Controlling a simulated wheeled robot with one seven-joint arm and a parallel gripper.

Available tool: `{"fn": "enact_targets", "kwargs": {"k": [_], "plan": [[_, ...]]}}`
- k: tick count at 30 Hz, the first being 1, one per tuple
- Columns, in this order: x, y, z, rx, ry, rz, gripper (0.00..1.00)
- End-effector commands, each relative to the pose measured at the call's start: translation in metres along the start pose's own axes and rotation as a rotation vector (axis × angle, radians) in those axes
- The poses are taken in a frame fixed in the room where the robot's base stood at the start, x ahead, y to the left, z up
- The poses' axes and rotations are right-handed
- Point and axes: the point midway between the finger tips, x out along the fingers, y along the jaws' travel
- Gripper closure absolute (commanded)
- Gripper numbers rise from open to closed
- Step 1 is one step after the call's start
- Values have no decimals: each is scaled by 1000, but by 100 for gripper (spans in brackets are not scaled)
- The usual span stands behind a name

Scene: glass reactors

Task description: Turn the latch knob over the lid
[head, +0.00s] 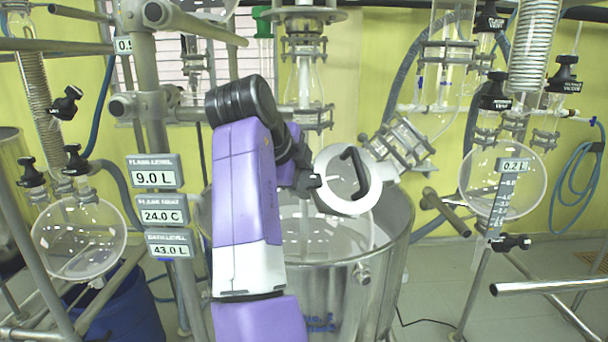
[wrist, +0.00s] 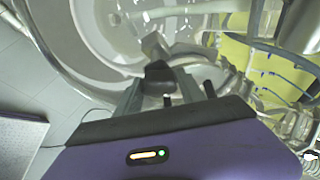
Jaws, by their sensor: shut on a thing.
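The lid (head: 333,199) is a white disc with a dark handle (head: 361,173) across it. In the head view it stands tilted, facing my camera, at the neck of the glass vessel. My gripper (head: 312,182) is at the left edge of the lid, and its fingers are small and partly hidden there. In the wrist view my gripper (wrist: 160,92) has its two fingers on either side of a black knob (wrist: 158,71), shut on it. A grey bar (wrist: 153,45) runs up from the knob, over the pale round rim. I cannot make out the knob clearly in the head view.
A large steel and glass vessel (head: 385,255) stands below the lid. Glass joints with clamps (head: 404,143) lie close to the right of the lid. Metal posts with display signs (head: 153,171) stand left of my arm. Round flasks hang at both sides.

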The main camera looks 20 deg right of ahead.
Motion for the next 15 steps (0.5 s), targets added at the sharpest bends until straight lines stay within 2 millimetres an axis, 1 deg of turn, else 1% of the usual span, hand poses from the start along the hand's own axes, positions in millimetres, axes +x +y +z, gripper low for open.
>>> {"fn": "enact_targets", "kwargs": {"k": [6, 15], "plan": [[2, 1, -1, 68, 3, 53, 93], [5, 4, -2, 95, 7, 78, 93]]}}
